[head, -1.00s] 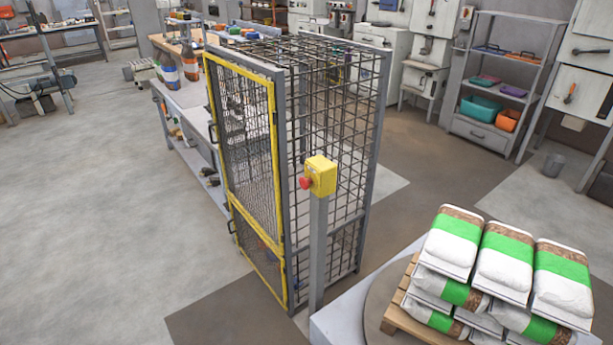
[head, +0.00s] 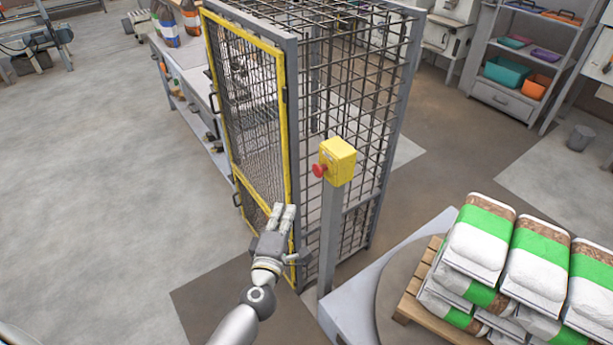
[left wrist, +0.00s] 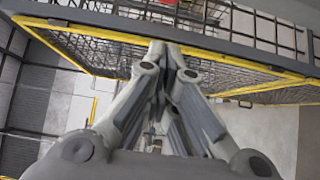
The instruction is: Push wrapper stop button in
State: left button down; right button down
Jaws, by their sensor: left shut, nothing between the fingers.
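The red stop button (head: 319,170) sticks out of the left face of a yellow box (head: 337,161) on top of a grey post (head: 330,235). My left gripper (head: 283,212) is shut and empty. In the head view it shows below and to the left of the button, apart from it, in front of the yellow-framed cage door. In the left wrist view the gripper's closed fingers (left wrist: 166,48) point toward the yellow frame and mesh. I cannot make out the button for certain in that view. My right gripper is not in view.
The mesh cage (head: 345,100) stands right behind the post. A wrapper turntable base (head: 350,310) holds a pallet (head: 415,305) of white and green bags (head: 480,245) at the right. Open floor (head: 110,190) lies to the left.

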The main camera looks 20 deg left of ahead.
aim_at(320, 170)
pick_arm(q)
jog(key=w+d+b, duration=0.1)
jog(key=w, duration=1.2)
jog(key=shift+w, duration=0.15)
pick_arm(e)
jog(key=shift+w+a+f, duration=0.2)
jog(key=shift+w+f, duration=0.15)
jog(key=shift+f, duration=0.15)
pick_arm(q)
jog(key=shift+d, duration=0.15)
